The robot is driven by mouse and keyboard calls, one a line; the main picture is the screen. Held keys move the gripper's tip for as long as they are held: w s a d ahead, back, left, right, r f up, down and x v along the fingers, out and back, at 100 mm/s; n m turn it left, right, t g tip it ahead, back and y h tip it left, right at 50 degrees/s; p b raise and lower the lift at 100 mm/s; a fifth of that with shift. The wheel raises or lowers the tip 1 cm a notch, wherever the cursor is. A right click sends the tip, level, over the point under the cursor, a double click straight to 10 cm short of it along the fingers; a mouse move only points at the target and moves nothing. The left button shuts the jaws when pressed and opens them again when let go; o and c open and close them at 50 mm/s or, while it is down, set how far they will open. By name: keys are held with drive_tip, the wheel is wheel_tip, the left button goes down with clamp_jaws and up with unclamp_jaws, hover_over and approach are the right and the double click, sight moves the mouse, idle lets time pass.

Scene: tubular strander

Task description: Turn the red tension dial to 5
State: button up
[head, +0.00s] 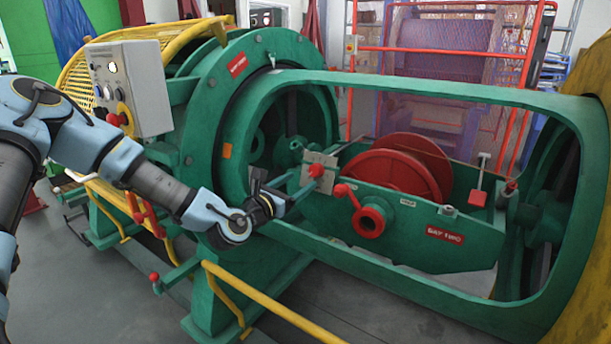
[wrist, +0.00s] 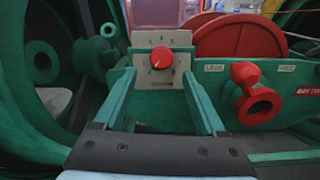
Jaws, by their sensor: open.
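The red tension dial (head: 316,170) is a small round knob on a pale square plate (wrist: 183,40) in the machine's opening. In the wrist view the dial (wrist: 162,58) is near the top middle, facing me. Marks ring it on the plate, but they are too small to read surely, and I cannot tell the dial's setting. My gripper (head: 292,187) reaches in from the left towards the dial.
A red flanged fitting with a handle (head: 367,217) sits right of the dial, with a red reel (head: 400,168) behind. The green frame (head: 300,245) surrounds the opening. A grey control box (head: 130,85) stands left and a yellow rail (head: 265,305) in front.

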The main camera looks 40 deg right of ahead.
sight(313, 173)
drive_tip(key=x, duration=0.6)
drive_tip(key=shift+s, duration=0.15)
clamp_jaws()
idle(0.4)
